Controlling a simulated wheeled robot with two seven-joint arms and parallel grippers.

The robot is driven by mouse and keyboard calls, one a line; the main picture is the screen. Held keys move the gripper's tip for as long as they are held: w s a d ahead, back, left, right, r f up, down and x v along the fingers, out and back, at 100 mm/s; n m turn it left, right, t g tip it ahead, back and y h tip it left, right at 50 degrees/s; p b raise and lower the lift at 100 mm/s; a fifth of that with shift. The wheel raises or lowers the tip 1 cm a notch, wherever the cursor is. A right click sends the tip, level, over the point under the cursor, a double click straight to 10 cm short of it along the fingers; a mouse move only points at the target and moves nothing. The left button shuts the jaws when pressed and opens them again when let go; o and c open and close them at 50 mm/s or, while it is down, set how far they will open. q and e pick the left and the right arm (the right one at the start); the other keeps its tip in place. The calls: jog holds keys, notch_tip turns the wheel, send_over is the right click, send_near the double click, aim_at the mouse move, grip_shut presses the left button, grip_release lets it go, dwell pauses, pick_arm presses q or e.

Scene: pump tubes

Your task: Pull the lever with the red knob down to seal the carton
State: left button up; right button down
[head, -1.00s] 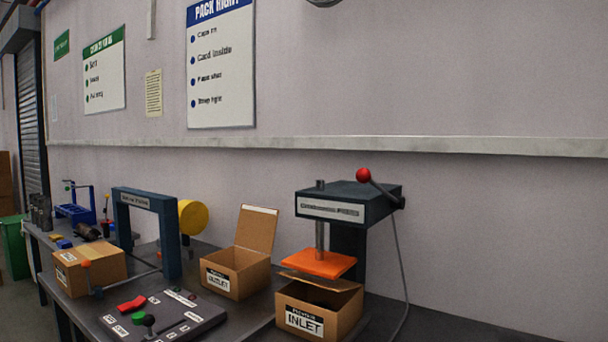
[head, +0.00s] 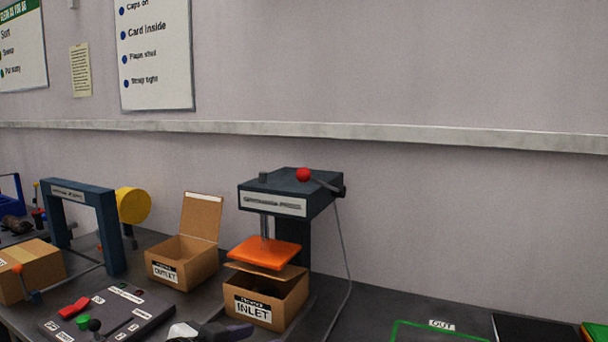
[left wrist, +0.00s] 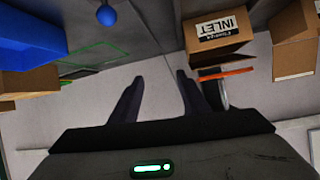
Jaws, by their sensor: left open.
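The red knob (head: 303,174) sits at the end of a dark lever (head: 328,186). The lever pivots at the right side of a dark press (head: 290,185) and points up and left. Below the press head, an orange plate (head: 265,253) hangs on a grey rod just over the INLET carton (head: 292,298), whose flap is partly raised. My left gripper (head: 235,331) shows at the bottom edge, in front of the carton and well below the knob. In the left wrist view its jaws (left wrist: 157,82) are open and empty, with the INLET carton (left wrist: 217,27) beyond. My right gripper is not in view.
An open OUTLET carton (head: 170,268) stands left of the press. A control panel (head: 118,312) lies in front, with a dark arch (head: 110,235) and a closed carton (head: 28,275) further left. A cable hangs right of the press.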

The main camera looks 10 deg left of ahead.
pick_arm(q)
jog(key=w+d+r+m+t+h, duration=0.1)
jog(key=w+r, duration=0.2)
jog(key=r, duration=0.4)
jog(key=w+r+t+h, duration=0.1)
jog(key=w+r, duration=0.2)
jog(key=r, duration=0.4)
jog(key=m+t+h, duration=0.1)
jog(key=t+h, duration=0.1)
send_near(299, 177)
jog(key=x, duration=0.3)
jog(key=p+x, duration=0.2)
jog(key=x, duration=0.5)
jog(key=shift+w+d, duration=0.1)
jog(key=shift+w, duration=0.15)
jog(key=shift+w+d, duration=0.3)
jog(key=shift+w, duration=0.3)
jog(key=shift+c, duration=0.3)
jog(key=shift+f, duration=0.1)
grip_shut()
